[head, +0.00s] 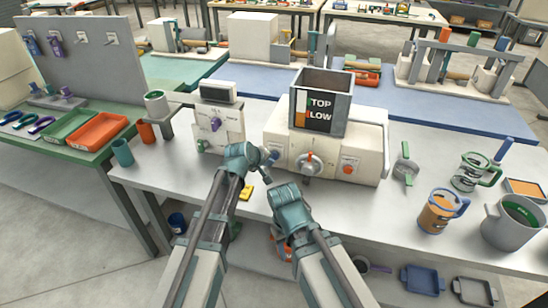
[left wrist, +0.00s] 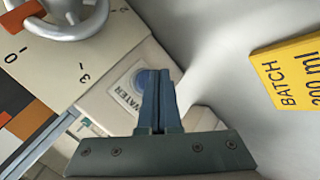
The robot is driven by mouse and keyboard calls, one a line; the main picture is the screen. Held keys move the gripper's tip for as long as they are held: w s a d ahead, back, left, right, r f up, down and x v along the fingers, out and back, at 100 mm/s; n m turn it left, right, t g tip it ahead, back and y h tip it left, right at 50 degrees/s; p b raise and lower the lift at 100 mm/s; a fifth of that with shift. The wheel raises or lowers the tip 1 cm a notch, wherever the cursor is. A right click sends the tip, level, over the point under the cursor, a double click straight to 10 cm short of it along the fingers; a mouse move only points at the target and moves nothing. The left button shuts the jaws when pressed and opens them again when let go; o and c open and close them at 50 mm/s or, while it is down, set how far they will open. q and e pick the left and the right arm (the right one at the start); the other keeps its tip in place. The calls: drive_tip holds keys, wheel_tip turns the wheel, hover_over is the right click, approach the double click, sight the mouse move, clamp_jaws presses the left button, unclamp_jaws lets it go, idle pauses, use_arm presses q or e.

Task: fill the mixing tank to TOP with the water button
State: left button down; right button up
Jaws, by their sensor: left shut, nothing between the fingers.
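The mixing tank (head: 321,101) is a grey open-topped box on a white machine body. Its front panel reads TOP above LOW, with a narrow strip beside the words that is white above and orange below. The exact level is too small to read. The water button (left wrist: 141,79) is blue and round, labelled WATER, on the machine front. My left gripper (head: 268,157) is shut and empty at the machine's front left. In the left wrist view its fingertips (left wrist: 157,75) overlap the button's edge; I cannot tell whether they touch. My right gripper (head: 285,192) is lower, before the machine; its fingers are unclear.
A yellow BATCH card (left wrist: 288,75) lies on the table.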

use_arm(q)
drive_tip(key=shift+w, duration=0.1)
idle(0.7)
drive_tip(key=shift+w+d, duration=0.15)
drive_tip(key=shift+w, duration=0.15)
drive_tip(key=shift+w+d, duration=0.1)
drive_tip(key=shift+w, duration=0.35)
idle(0.7)
drive_tip(key=shift+s, duration=0.15)
idle(2.8)
drive_tip(key=shift+s+a, duration=0.25)
drive_tip(key=shift+s, duration=0.45)
drive_tip(key=shift+s+a, duration=0.25)
drive_tip(key=shift+s, duration=0.55)
drive_tip(key=shift+s+a, duration=0.3)
drive_tip(key=shift+s, duration=0.5)
drive_tip(key=shift+s+a, duration=0.25)
drive_tip(key=shift+s, duration=0.55)
